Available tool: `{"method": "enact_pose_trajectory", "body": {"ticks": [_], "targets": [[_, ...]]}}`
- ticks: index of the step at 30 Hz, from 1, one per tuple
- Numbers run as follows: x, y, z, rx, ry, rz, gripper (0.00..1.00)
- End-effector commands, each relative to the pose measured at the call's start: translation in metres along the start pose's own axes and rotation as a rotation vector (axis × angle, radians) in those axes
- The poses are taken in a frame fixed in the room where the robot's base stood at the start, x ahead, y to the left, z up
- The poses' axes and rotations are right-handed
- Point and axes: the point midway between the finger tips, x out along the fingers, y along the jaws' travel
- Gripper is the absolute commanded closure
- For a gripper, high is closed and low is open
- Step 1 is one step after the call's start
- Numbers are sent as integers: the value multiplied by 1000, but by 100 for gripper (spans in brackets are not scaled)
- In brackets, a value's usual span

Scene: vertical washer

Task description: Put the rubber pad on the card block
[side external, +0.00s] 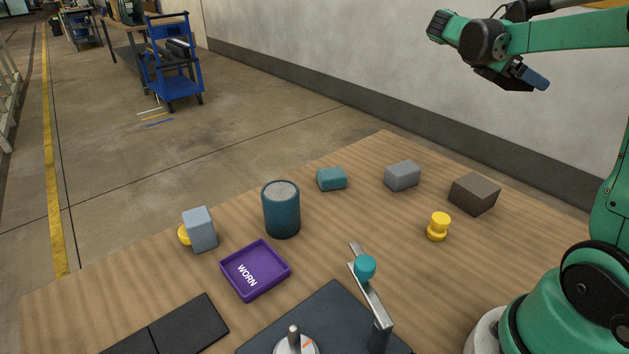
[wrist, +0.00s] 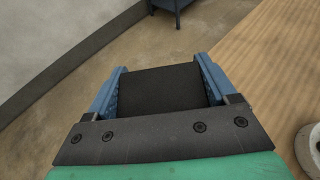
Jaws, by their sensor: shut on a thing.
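My gripper (side external: 534,77) is raised high at the upper right of the side external view, well above and behind the table. In the wrist view its two blue fingers (wrist: 160,87) are shut on a flat dark piece, which looks like the rubber pad (wrist: 160,88). The side view does not show the pad clearly. A brown-grey block (side external: 474,194), perhaps the card block, sits at the table's right back; nothing rests on it. A lighter grey block (side external: 402,176) sits to its left. I cannot tell for certain which is the card block.
A yellow knob (side external: 438,227), a teal block (side external: 331,179), a dark blue cylinder (side external: 282,212) and a blue-grey block (side external: 200,230) stand on the table. A purple tray (side external: 284,274) marked WORN lies near a fixture with a teal-knobbed lever (side external: 365,268). Black pads (side external: 190,327) lie front left.

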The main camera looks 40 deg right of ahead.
Motion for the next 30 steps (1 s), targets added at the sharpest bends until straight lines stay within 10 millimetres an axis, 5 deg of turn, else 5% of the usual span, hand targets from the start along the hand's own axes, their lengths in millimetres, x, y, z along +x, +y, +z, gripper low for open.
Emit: {"method": "enact_pose_trajectory", "body": {"ticks": [5, 21, 30], "targets": [[8, -8, -9, 44, -4, -103, 86], [59, -9, -132, 43, -4, -102, 86], [70, -9, -158, 43, -4, -101, 86]]}}
